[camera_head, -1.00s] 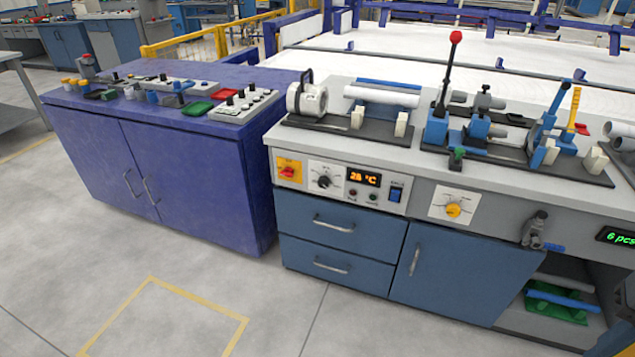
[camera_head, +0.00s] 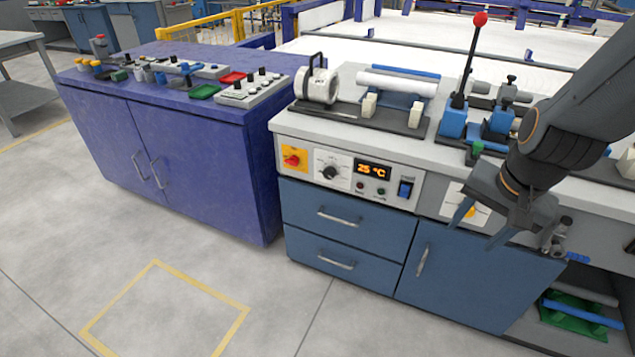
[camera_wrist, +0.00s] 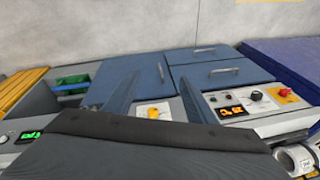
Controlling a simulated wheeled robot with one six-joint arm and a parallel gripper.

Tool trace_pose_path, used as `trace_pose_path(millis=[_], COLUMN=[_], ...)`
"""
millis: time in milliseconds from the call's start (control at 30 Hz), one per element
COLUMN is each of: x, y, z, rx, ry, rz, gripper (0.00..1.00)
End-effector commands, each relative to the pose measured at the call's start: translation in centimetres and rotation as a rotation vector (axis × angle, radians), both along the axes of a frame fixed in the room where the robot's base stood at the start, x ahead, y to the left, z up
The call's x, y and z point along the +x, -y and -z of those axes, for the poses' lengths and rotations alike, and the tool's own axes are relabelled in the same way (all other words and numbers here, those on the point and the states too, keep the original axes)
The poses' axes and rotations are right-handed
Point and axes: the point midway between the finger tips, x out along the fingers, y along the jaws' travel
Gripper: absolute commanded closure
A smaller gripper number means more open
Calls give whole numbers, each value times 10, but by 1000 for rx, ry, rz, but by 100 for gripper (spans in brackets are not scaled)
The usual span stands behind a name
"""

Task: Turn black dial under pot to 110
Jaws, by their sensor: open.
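The black dial (camera_head: 329,171) is a small round knob on a white plate on the bench's front panel, below a white ring-shaped device with a black handle (camera_head: 317,87), perhaps the pot. The dial also shows in the wrist view (camera_wrist: 256,95), right of the gripper. Its exact pointer setting is too small to read. An orange display (camera_head: 373,171) beside it reads about 25 °C. My gripper (camera_head: 477,236) is open and empty, in front of the bench and well right of the dial. Its two fingers show apart in the wrist view (camera_wrist: 158,88).
A red switch on a yellow plate (camera_head: 292,159) is left of the dial; a blue switch (camera_head: 405,189) is right of the display. A yellow knob (camera_head: 470,211) is partly behind my gripper. A red-topped lever (camera_head: 470,60) rises from the bench. The floor in front is clear.

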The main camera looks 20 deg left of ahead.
Motion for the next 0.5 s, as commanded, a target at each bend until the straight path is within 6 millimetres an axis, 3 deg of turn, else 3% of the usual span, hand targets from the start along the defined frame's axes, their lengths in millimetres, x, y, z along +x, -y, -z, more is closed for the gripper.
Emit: trace_pose_path(millis=[33,200,333,500], x=[36,138,192,225], y=[-32,-135,-208,-283], z=[25,65,90,117], rx=[53,318,571,924], ry=[64,285,415,534], rz=[86,480,777,1105], gripper=[49,49,49,49])
